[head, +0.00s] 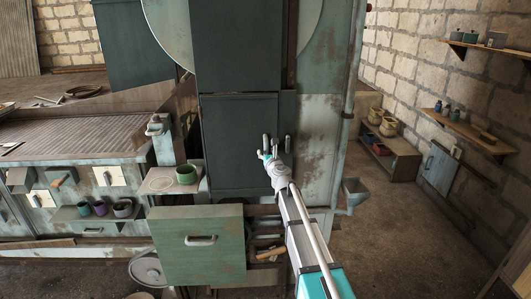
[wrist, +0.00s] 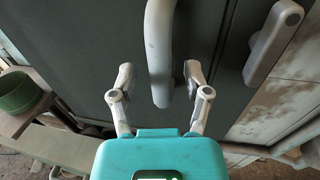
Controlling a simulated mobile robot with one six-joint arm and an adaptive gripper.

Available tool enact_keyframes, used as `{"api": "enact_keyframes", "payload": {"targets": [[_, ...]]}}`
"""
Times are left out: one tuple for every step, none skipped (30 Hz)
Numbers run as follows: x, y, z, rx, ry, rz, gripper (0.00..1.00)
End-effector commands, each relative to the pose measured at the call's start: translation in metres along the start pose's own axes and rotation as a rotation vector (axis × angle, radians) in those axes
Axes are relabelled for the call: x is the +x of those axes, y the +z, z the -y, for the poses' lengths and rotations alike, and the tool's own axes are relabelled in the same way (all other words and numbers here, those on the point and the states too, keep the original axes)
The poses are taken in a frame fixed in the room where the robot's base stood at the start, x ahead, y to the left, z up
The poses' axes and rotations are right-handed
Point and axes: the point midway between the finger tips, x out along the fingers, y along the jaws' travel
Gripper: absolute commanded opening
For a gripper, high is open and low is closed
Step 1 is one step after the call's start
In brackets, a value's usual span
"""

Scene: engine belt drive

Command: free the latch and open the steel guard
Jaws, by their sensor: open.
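The steel guard appears to be the dark green panel (head: 236,150) on the tall machine, and it looks closed. A grey curved handle (wrist: 160,40) stands out from it near its right edge. A second grey lever (wrist: 272,42), likely the latch, sits to the right of the handle and is tilted in the wrist view; it looks upright in the head view (head: 287,143). My gripper (wrist: 158,75) is open, with one finger on each side of the handle's lower end. Neither finger clearly touches it. In the head view my gripper (head: 267,157) is at the panel's right edge.
Below the guard, a green drawer front (head: 200,245) sticks out at the left. A small shelf with a green cup (head: 187,174) stands left of the guard. A pipe with a funnel (head: 355,191) runs down the right side. The floor at right is open, before a wall shelf (head: 470,130).

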Motion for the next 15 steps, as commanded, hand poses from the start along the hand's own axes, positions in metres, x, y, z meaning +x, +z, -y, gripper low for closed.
{"api": "enact_keyframes", "payload": {"targets": [[0.0052, 0.0, 0.0001, 0.0, 0.0, 0.0, 0.62], [0.0066, 0.0, 0.0001, 0.0, 0.0, 0.0, 0.62], [0.0081, 0.0, 0.0001, 0.0, 0.0, 0.0, 0.62], [0.0089, 0.0, 0.0001, 0.0, 0.0, 0.0, 0.62], [0.0095, 0.0, 0.0001, 0.0, 0.0, 0.0, 0.62], [0.01, 0.0, 0.0, 0.0, 0.0, 0.0, 0.62], [0.0101, 0.0, 0.0, 0.0, 0.0, 0.0, 0.62], [0.0103, 0.0, 0.0, 0.0, 0.0, 0.0, 0.62], [0.0103, 0.0, 0.0, 0.0, 0.0, 0.0, 0.62], [0.0102, 0.0, 0.0, 0.0, 0.0, 0.0, 0.62], [0.0101, 0.0, 0.0, 0.0, 0.0, 0.0, 0.62], [0.0099, 0.0, 0.0, 0.0, 0.0, 0.0, 0.62], [0.0099, 0.0, 0.0, 0.0, 0.0, 0.0, 0.62], [0.0099, 0.0, 0.0, 0.0, 0.0, 0.0, 0.62], [0.0099, 0.0, 0.0, 0.0, 0.0, 0.0, 0.6]]}}
